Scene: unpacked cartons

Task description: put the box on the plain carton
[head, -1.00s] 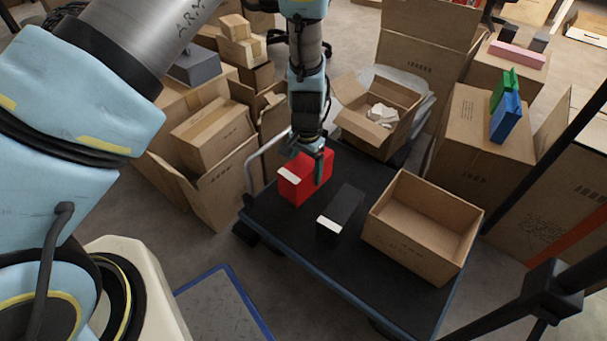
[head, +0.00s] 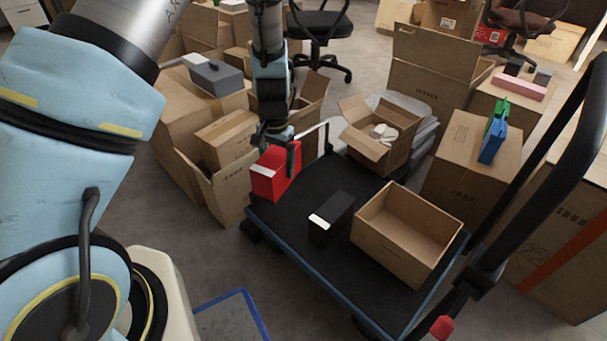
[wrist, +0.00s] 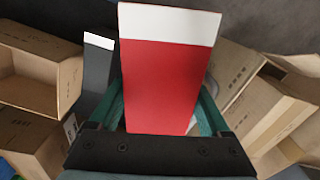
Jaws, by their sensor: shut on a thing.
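My gripper (head: 285,152) is shut on a red box (head: 270,180) with a white strip along one edge. It holds the box upright at the trolley's far left edge; whether it clears the deck is hard to tell. In the wrist view the red box (wrist: 165,80) sits between the green fingers and hides much behind it.
The black trolley deck (head: 300,255) carries a black box (head: 332,218) and an open, empty carton (head: 405,240). An open carton with paper (head: 375,150) stands behind it. A carton with an orange stripe (head: 570,240) and the trolley handle (head: 545,165) are at right.

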